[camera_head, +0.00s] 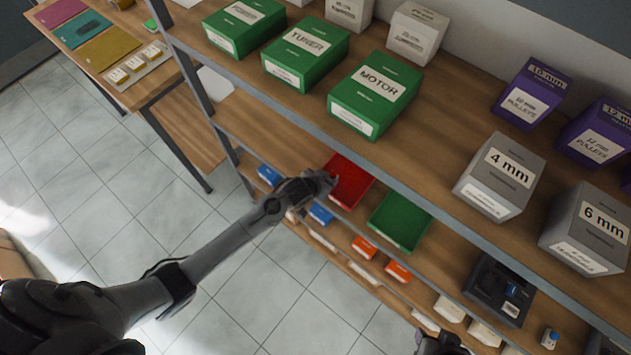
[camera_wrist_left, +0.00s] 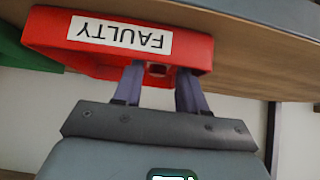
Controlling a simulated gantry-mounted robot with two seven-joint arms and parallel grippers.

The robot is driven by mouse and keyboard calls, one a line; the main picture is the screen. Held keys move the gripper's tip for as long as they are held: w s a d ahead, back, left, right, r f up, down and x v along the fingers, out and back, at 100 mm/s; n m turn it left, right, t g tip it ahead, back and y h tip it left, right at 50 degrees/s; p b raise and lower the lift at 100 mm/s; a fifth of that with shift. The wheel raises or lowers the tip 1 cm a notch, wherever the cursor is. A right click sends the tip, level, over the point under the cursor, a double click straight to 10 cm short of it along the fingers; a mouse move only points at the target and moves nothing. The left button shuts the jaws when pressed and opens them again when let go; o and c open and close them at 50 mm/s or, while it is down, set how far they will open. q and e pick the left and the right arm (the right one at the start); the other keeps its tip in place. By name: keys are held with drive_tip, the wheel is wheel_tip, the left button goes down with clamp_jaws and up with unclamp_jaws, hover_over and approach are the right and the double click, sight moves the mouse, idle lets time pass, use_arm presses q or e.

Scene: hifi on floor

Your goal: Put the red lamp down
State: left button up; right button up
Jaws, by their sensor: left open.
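A red bin labelled FAULTY (camera_wrist_left: 190,48) fills the upper part of the left wrist view, its label upside down. The same red bin (camera_head: 350,182) lies on the lower shelf in the head view. My left gripper (camera_head: 330,178) reaches to the left side of this bin. In the left wrist view its two fingers (camera_wrist_left: 158,85) are apart, with the tips at the bin. A small dark reddish piece (camera_wrist_left: 157,70) shows between the fingertips; it may be the red lamp, but I cannot tell. A dark part of my right gripper (camera_head: 440,344) shows at the bottom edge, its jaws unclear.
A green bin (camera_head: 400,220) is right of the red one. The upper shelf, with green MOTOR (camera_head: 375,95) and TUNER (camera_head: 305,55) boxes and grey boxes (camera_head: 500,177), overhangs the lower shelf. Small blue and orange bins (camera_head: 364,248) sit lower. Floor is clear at left.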

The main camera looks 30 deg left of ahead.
use_arm(q)
drive_tip(key=s+r+g, duration=0.1)
drive_tip(key=s+r, duration=0.3)
drive_tip(key=s, duration=0.5)
drive_tip(key=s+a+r+g, duration=0.1)
drive_tip(key=s+r+g, duration=0.1)
drive_tip(key=s+r, duration=0.3)
drive_tip(key=s+a+r+g+y, duration=0.1)
drive_tip(key=s+r, duration=0.3)
drive_tip(key=s, duration=0.9)
drive_tip(key=shift+s+r+g, duration=0.2)
drive_tip(key=shift+s+g, duration=0.2)
drive_tip(key=shift+g, duration=0.2)
wheel_tip(320, 180, up, 10)
drive_tip(key=p, duration=1)
drive_tip(key=shift+f, duration=0.25)
